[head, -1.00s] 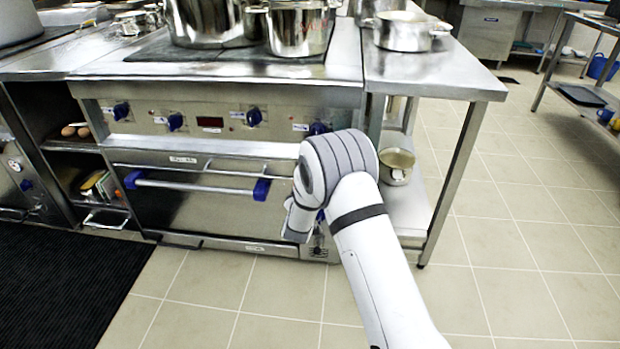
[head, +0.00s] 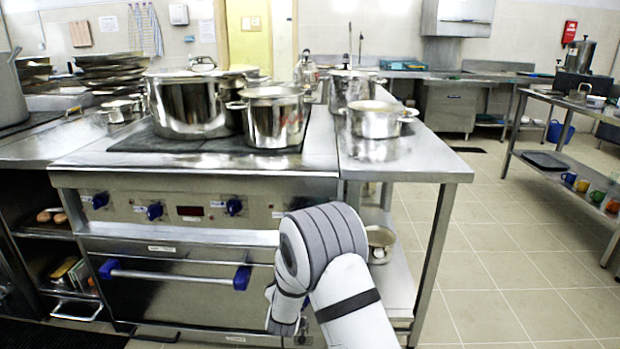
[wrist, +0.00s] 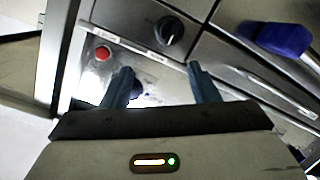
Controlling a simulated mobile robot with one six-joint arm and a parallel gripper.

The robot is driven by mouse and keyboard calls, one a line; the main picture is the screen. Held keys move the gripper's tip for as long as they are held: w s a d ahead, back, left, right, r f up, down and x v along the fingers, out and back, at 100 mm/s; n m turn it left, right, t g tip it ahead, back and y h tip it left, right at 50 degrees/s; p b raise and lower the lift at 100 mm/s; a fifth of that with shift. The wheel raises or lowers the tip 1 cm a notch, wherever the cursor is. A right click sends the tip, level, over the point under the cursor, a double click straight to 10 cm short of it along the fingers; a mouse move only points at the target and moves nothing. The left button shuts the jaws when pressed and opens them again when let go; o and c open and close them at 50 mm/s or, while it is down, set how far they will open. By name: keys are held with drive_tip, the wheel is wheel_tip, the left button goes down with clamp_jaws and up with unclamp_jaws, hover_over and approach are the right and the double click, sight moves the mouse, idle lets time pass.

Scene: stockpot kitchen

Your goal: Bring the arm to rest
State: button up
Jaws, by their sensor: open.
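My gripper (wrist: 160,82) is open in the wrist view, with its two dark fingers apart and nothing seen between them. Beyond the fingers is the stove front (wrist: 150,70), with a black knob (wrist: 168,30) and a red button (wrist: 103,53). In the head view my white and grey arm is folded in front of the right part of the stove (head: 190,270). The fingers do not show clearly there, hidden by the arm.
Large steel pots (head: 275,117) stand on the cooktop. A smaller pot (head: 375,120) is on the steel side table (head: 440,165). The oven handle (head: 175,276) juts out beside my arm. Open tiled floor (head: 520,255) lies to the right.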

drive_tip(key=s+d+r+m+g+y+p, duration=0.1)
drive_tip(key=s+d+r+g+p, duration=0.2)
drive_tip(key=r, duration=0.6)
drive_tip(key=s+d+r+m+g+p, duration=0.1)
drive_tip(key=s+d+r+p, duration=0.3)
drive_tip(key=r, duration=0.5)
drive_tip(key=s+d+r+g+y+p, duration=0.1)
drive_tip(key=s+d+r+g+p, duration=0.15)
drive_tip(key=r+p, duration=0.45)
drive_tip(key=s+d+r+m+g+p, duration=0.1)
drive_tip(key=s+d+r+p, duration=0.3)
drive_tip(key=s, duration=0.5)
drive_tip(key=s+d+r+m+g+h+p, duration=0.1)
drive_tip(key=s+d+r+g+p, duration=0.2)
drive_tip(key=s+r, duration=0.5)
drive_tip(key=s+d+r+m+g+h+p, duration=0.1)
drive_tip(key=s+d+r+p, duration=0.3)
drive_tip(key=s, duration=0.8)
wheel_tip(320, 180, up, 2)
drive_tip(key=shift+s+d+r+m+g+p, duration=0.1)
drive_tip(key=shift+s+d+m+g+p, duration=0.2)
drive_tip(key=shift+d+m+g, duration=0.45)
drive_tip(key=shift+d, duration=0.2)
